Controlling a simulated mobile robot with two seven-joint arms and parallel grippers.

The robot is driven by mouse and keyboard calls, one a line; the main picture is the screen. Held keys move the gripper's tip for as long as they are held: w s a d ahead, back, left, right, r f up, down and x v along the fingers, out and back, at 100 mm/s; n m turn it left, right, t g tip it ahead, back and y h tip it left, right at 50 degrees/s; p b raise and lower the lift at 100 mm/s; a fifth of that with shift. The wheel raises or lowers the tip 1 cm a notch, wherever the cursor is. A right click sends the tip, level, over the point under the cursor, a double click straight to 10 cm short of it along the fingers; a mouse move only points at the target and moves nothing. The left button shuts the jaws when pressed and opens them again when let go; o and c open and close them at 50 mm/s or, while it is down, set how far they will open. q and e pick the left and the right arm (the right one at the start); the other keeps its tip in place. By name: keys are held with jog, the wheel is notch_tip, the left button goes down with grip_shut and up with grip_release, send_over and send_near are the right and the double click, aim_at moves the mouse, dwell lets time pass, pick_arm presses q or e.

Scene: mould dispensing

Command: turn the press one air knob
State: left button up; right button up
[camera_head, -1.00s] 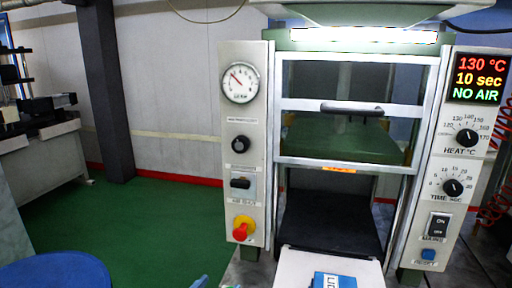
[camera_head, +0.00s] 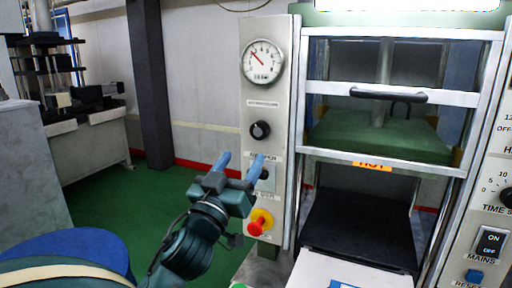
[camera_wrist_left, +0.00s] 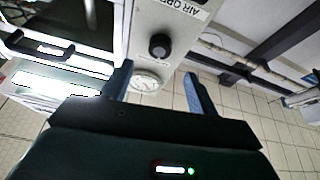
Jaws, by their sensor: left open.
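The press (camera_head: 268,200) has a pale left panel with a round pressure gauge (camera_head: 262,62) at the top. Below it is a black round knob (camera_head: 260,130), then a black switch partly hidden by my gripper, then a red and yellow button (camera_head: 259,223). My left gripper (camera_head: 239,160) is open and empty, its blue fingers pointing up in front of the panel, below the black knob and apart from it. In the left wrist view the black knob (camera_wrist_left: 159,46) and the gauge (camera_wrist_left: 145,82) show beyond the spread fingers (camera_wrist_left: 158,84). My right gripper is out of view.
The press's middle has a handle bar (camera_head: 388,95) and a "HOT" label, with a dark plate (camera_head: 360,225) below. A right panel (camera_head: 490,215) carries dials and a mains switch. A blue round seat (camera_head: 75,250) stands at lower left. Green floor (camera_head: 110,200) is open left of the press.

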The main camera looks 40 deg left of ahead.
aim_at(258, 133)
pick_arm(q)
jog(key=p+x, duration=0.2)
jog(key=x, duration=0.5)
jog(key=shift+w+a+r, duration=0.1)
jog(key=shift+w+r, duration=0.1)
jog(key=shift+w, duration=0.05)
jog(key=shift+w+a+r, duration=0.1)
jog(key=shift+w+a, duration=0.05)
jog(key=shift+w, duration=0.45)
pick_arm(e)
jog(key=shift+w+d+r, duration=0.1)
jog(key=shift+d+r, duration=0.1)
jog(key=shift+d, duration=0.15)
pick_arm(q)
jog(key=shift+c, duration=0.2)
jog(key=c, duration=0.9)
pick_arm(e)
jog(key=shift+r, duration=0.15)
